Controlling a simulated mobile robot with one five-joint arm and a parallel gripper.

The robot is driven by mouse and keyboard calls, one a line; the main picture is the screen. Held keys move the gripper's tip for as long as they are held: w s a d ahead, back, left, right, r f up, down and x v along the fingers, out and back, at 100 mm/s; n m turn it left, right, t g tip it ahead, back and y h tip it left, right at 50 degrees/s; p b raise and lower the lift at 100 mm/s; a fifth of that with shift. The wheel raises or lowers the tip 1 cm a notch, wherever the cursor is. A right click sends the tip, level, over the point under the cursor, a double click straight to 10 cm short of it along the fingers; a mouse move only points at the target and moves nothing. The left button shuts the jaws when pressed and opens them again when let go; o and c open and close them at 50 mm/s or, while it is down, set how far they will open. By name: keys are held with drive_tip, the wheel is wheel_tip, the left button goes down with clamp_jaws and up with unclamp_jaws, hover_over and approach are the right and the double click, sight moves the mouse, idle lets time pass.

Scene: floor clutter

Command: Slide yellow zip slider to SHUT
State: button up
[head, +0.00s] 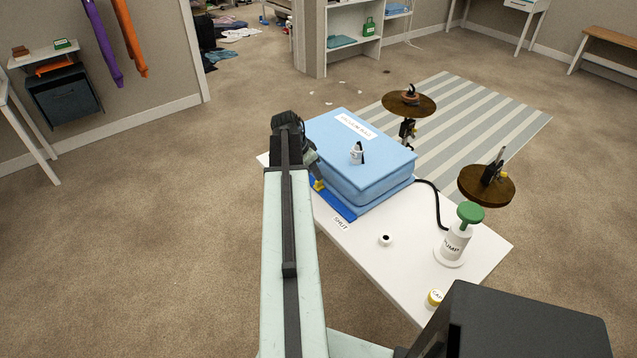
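The yellow zip slider (318,185) sits on a blue zip track (338,206) along the near-left side of the blue vacuum bag (382,160). A SHUT label (341,223) lies on the white table beyond the track's near end. The slider is towards the far part of the visible track, apart from the SHUT end. My gripper (314,176) is just above the slider, partly hidden behind my arm. I cannot tell whether its fingers touch the slider or whether they are open.
A white pump (454,244) with a green knob stands on the table (388,277), joined to the bag by a black hose (437,203). A yellow-and-white cap (434,298) lies near the table's front edge. Two round brown stools (409,103) (487,185) stand at right.

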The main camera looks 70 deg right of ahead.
sight(319, 184)
drive_tip(key=b+x, duration=0.4)
drive_tip(key=x, duration=0.1)
drive_tip(key=shift+f, duration=0.35)
drive_tip(key=shift+r, duration=0.15)
drive_tip(key=shift+d, duration=0.1)
clamp_jaws()
drive_tip(key=shift+s, duration=0.1)
idle(0.6)
